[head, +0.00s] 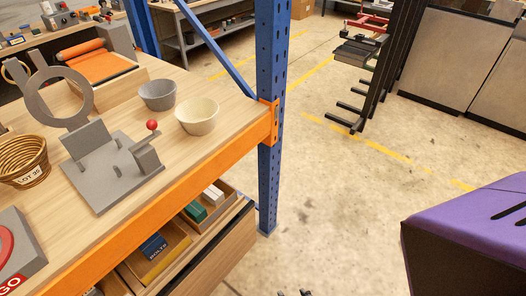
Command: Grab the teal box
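A small teal-green box (195,212) sits in an open wooden bin on the lower shelf, under the orange beam. A white box (213,194) is just behind it to the right, and a dark blue box marked BOLTS (153,246) is in front to the left. Dark tips at the bottom edge look like my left gripper (93,292) and my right gripper (295,293). Both are almost wholly cut off by the frame, well below the teal box and apart from it. Whether they are open or shut is not clear.
The wooden shelf top (90,225) above holds a grey fixture (110,170), two bowls (198,116) and a basket (22,162). The orange beam (190,200) and blue upright (268,110) border the lower shelf.

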